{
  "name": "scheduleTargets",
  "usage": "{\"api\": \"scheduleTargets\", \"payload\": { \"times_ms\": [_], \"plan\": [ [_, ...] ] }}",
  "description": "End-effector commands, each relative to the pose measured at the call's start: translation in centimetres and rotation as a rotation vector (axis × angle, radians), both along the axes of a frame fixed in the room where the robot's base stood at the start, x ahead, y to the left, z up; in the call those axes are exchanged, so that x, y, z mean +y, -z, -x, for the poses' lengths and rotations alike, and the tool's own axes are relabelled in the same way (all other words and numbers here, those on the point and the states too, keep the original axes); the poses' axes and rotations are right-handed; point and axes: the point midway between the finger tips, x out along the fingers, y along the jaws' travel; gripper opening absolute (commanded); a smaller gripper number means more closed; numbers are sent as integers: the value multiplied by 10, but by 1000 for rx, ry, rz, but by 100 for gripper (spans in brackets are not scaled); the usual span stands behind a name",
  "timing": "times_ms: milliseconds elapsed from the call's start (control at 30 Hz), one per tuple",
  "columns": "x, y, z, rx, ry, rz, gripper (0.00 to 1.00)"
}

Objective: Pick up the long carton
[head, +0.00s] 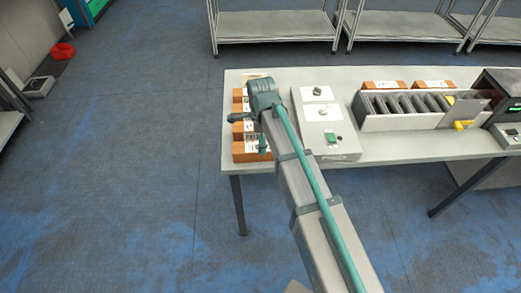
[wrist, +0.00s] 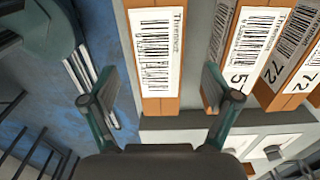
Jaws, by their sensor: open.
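An orange-brown carton (wrist: 157,106) with a white barcode label lies between the fingers of my open gripper (wrist: 160,98) in the wrist view. The right finger is over the gap before the neighbouring carton (wrist: 212,100). I cannot tell whether the fingers touch anything. In the head view this carton (head: 243,157) appears to be the nearest of a row at the table's left end, and my gripper (head: 249,130) partly covers the row.
More labelled cartons (wrist: 275,95) lie close on the right in the wrist view. A grey box with buttons (head: 340,150) stands beside the row on the table (head: 400,155). A slotted rack (head: 375,122) stands farther right. The table's left edge borders open floor.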

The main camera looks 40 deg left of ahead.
Motion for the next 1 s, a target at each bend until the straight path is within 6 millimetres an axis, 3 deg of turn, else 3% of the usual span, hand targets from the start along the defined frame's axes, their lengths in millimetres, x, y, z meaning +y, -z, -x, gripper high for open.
{"api": "scheduleTargets", "payload": {
  "times_ms": [267,700,1000],
  "plan": [
    [0,15,1,1,0,1,88],
    [0,58,3,0,0,0,88],
    [0,61,3,-1,0,-1,84]
  ]
}}
